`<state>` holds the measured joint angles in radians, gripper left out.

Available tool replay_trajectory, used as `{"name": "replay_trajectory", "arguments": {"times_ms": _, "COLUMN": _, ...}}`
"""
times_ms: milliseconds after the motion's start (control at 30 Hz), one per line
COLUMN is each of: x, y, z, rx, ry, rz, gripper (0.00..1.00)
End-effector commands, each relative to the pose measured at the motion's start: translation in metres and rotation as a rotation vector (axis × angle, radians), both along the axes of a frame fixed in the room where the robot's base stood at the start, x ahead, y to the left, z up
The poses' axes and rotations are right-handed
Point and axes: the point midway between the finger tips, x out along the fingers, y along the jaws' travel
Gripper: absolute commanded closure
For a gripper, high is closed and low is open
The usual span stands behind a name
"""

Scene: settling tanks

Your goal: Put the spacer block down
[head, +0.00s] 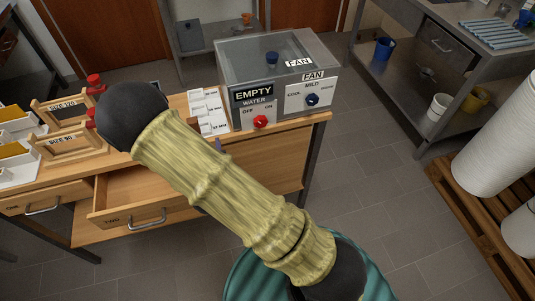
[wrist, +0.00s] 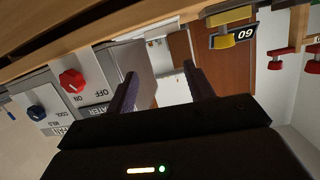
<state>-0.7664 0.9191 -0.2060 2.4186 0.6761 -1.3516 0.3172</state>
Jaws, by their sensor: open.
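My gripper (wrist: 160,75) shows in the wrist view with its two dark purple fingers apart and nothing clearly held between them. In the head view my arm hides most of it; only a small purple fingertip (head: 218,144) shows above the bench's front edge. A small brown block (head: 193,123), possibly the spacer block, shows on the bench beside the white cards, partly behind my arm. A brown shape (wrist: 181,46) lies beyond the fingers in the wrist view; I cannot tell whether it is the same block or touches a finger.
The grey water unit (head: 275,85) with red and blue knobs stands right of the white cards (head: 208,110). Wooden size frames (head: 65,140) stand at left. An open drawer (head: 140,195) juts out below the bench (head: 290,135). A pallet (head: 470,215) with white rolls stands at right.

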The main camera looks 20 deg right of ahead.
Motion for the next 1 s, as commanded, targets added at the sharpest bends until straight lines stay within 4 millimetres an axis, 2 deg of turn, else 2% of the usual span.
{"name": "replay_trajectory", "arguments": {"times_ms": 100, "x": 0.004, "y": -0.021, "z": 0.005, "rx": 0.063, "ry": 0.159, "rz": -0.036, "gripper": 0.47}}
{"name": "replay_trajectory", "arguments": {"times_ms": 233, "x": -0.001, "y": -0.037, "z": 0.012, "rx": 0.112, "ry": 0.325, "rz": -0.035, "gripper": 0.47}}
{"name": "replay_trajectory", "arguments": {"times_ms": 467, "x": -0.031, "y": -0.065, "z": 0.035, "rx": 0.153, "ry": 0.590, "rz": 0.016, "gripper": 0.47}}
{"name": "replay_trajectory", "arguments": {"times_ms": 667, "x": -0.075, "y": -0.095, "z": 0.063, "rx": 0.131, "ry": 0.792, "rz": 0.082, "gripper": 0.47}}
{"name": "replay_trajectory", "arguments": {"times_ms": 800, "x": -0.116, "y": -0.120, "z": 0.084, "rx": 0.084, "ry": 0.928, "rz": 0.121, "gripper": 0.47}}
{"name": "replay_trajectory", "arguments": {"times_ms": 900, "x": -0.143, "y": -0.137, "z": 0.096, "rx": 0.046, "ry": 1.010, "rz": 0.136, "gripper": 0.47}}
{"name": "replay_trajectory", "arguments": {"times_ms": 1000, "x": -0.161, "y": -0.146, "z": 0.102, "rx": 0.021, "ry": 1.064, "rz": 0.144, "gripper": 0.47}}
